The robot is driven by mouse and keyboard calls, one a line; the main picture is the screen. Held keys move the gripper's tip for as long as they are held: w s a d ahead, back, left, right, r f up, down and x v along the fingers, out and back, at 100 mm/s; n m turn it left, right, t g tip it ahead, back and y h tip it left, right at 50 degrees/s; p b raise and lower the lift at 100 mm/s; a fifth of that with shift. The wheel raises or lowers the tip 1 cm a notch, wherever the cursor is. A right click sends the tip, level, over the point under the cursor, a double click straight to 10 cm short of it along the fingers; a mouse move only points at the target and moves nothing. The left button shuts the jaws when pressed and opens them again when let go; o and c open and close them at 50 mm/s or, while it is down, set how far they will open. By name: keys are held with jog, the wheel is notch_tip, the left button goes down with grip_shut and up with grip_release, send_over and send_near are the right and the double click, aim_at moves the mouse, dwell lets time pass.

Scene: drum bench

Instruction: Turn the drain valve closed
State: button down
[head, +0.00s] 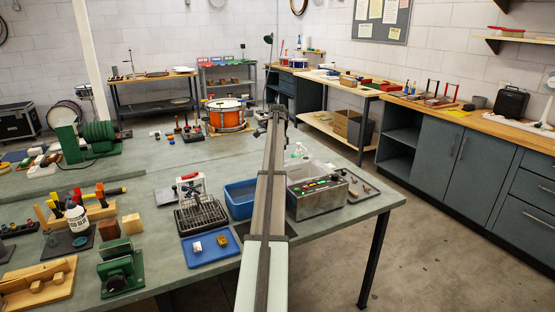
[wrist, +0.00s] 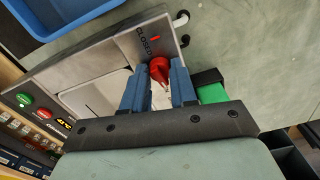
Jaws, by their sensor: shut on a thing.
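The cleaner, a grey metal box with lit buttons (head: 322,193), stands on the green bench in the head view; its side panel (wrist: 85,60) fills the upper left of the wrist view. My gripper (wrist: 163,82), with blue fingers, is shut on the handle, one finger on each side. The handle's lower part lies between the fingers. In the head view my arm runs up the middle; the valve and fingertips are hidden.
A blue tub (head: 240,198) stands left of the cleaner; it also shows in the wrist view (wrist: 50,15). A wire rack (head: 200,215) and a blue tray (head: 211,247) are further left. A drum (head: 226,115) stands behind. Bare bench (wrist: 240,40) lies beyond the valve.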

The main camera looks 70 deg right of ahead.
jog(key=n, duration=0.4)
jog(key=shift+n, duration=0.3)
jog(key=n, duration=0.3)
jog(key=shift+n, duration=0.3)
jog(key=n, duration=0.7)
jog(key=c, duration=0.9)
grip_release()
notch_tip(320, 180, up, 14)
jog(key=shift+f, duration=0.1)
dwell(0.4)
